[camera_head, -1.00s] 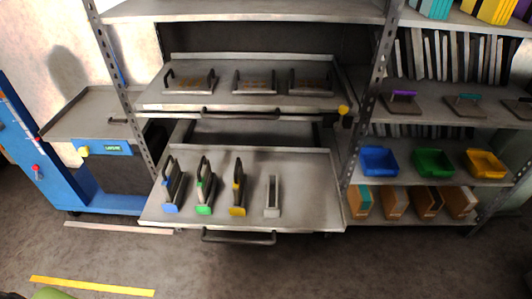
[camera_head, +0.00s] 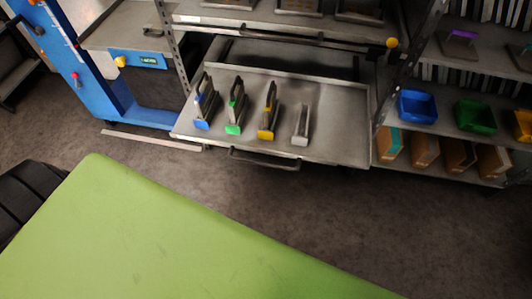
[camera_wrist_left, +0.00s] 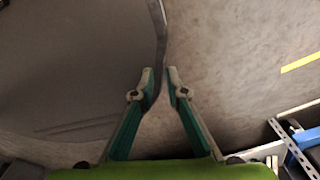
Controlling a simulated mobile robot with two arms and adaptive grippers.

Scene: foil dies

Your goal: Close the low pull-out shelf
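The low pull-out shelf (camera_head: 340,130) is a grey metal tray, extended out of the rack in the head view. Its dark bar handle (camera_head: 265,159) runs along the front edge. On it stand a blue-footed die (camera_head: 202,108), a green-footed die (camera_head: 236,110), a yellow-footed die (camera_head: 268,114) and a plain grey one (camera_head: 301,125). No contact with the shelf shows. My right gripper is not in view.
The upper shelf (camera_head: 270,35) has a yellow knob (camera_head: 392,42) at its right. A blue stand (camera_head: 105,90) is left of the rack, with blue (camera_head: 417,105) and green (camera_head: 475,116) bins to the right. The floor (camera_head: 330,215) before the shelf is clear.

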